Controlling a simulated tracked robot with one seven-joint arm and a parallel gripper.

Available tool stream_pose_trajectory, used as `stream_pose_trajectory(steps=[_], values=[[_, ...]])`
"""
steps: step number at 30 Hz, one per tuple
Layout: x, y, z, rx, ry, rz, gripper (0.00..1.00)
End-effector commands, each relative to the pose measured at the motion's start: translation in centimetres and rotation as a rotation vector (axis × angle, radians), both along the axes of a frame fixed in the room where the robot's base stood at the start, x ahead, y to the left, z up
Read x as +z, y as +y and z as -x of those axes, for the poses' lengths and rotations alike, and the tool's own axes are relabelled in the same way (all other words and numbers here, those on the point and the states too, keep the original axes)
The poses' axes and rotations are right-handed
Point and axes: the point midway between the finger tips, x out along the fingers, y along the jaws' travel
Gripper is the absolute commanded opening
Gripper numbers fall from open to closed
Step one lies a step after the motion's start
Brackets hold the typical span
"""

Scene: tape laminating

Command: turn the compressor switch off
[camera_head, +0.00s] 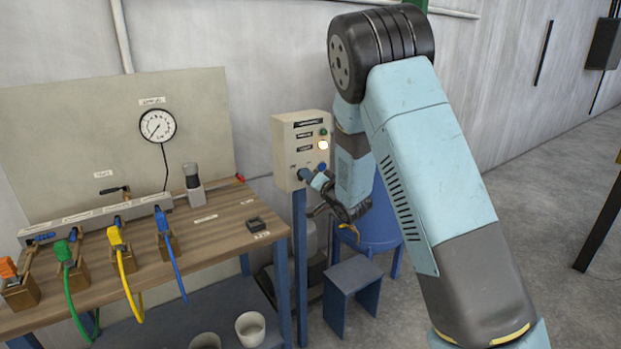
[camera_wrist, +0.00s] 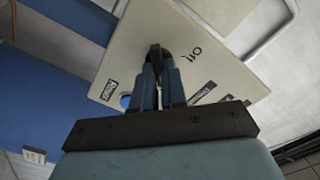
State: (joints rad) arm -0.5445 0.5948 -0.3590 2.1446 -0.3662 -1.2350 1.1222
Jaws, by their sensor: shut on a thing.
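The compressor control box (camera_head: 286,150) is a beige panel on a blue post, below and left of my raised arm.
A wooden bench (camera_head: 215,222) stands left, with colored hoses, a pressure gauge (camera_head: 157,125) above it and a small black block (camera_head: 256,224).

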Motion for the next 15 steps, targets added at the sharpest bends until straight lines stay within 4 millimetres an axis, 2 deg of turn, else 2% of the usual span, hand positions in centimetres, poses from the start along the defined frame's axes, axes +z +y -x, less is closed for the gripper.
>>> stream_pose_trajectory(steps=[3,4,15], values=[[-0.13,-0.17,-0.03,-0.004,0.003,0.002,0.0],[-0.16,-0.81,-0.04,-0.004,0.004,0.002,0.0],[-0.15,-0.59,-0.15,-0.01,-0.039,0.065,0.0]])
